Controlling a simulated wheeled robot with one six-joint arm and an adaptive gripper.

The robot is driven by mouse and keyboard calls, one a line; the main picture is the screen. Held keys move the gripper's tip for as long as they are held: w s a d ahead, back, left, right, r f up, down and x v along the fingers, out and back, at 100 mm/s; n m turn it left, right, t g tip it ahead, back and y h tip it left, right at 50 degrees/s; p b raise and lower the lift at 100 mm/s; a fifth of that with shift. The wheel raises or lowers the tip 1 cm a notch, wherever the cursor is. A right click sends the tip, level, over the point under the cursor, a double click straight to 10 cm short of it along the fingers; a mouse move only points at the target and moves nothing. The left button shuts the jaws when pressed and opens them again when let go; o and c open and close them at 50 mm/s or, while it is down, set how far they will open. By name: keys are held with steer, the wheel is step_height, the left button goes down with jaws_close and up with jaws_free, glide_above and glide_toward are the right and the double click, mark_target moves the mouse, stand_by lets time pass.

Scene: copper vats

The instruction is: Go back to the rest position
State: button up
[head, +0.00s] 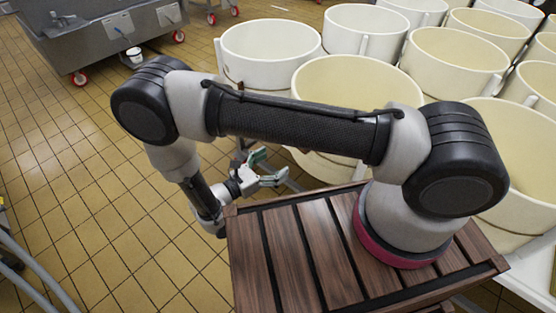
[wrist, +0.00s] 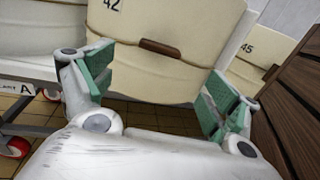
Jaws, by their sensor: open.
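My gripper (head: 268,169) hangs beside the far left corner of my wooden slatted top in the head view, with my arm arched above it. Its green-padded fingers are spread apart, and nothing is between them. In the wrist view my gripper (wrist: 155,90) is also open, one finger at each side. A cream vat marked 42 (wrist: 165,45) stands beyond the fingers, and I see no contact with it.
Several cream vats (head: 270,50) stand in rows at the back and right, close to my arm. A grey metal trough on red casters (head: 100,38) stands at the upper left. The tiled floor (head: 90,180) at the left is mostly clear. A vat marked 45 (wrist: 250,70) is at the right.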

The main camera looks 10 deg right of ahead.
stand_by(0.4)
steer(key=s+d+m+g, duration=0.1)
steer(key=s+d+g, duration=0.2)
steer(key=s+d, duration=0.1)
steer(key=s+d+r+m+g+y, duration=0.1)
steer(key=d+r+m+g+y, duration=0.25)
steer(key=r, duration=0.55)
steer(key=s+d+r+m+g+y, duration=0.1)
steer(key=r+m+g+y, duration=0.1)
steer(key=r+m+y, duration=0.35)
steer(key=s+d+r+m+g+y, duration=0.1)
steer(key=d+r+m+g+y, duration=0.3)
steer(key=r, duration=0.7)
steer(key=s+d+r+m+t+y, duration=0.1)
steer(key=s+d+r+m+t, duration=0.2)
steer(key=d+r, duration=0.3)
steer(key=s+d+r+m+t+y, duration=0.2)
steer(key=s+d+r+m+t, duration=0.2)
steer(key=r, duration=0.7)
steer(key=shift+d+r+m+t, duration=0.15)
steer(key=shift+d+m+t, duration=0.9)
steer(key=shift+d+m, duration=0.15)
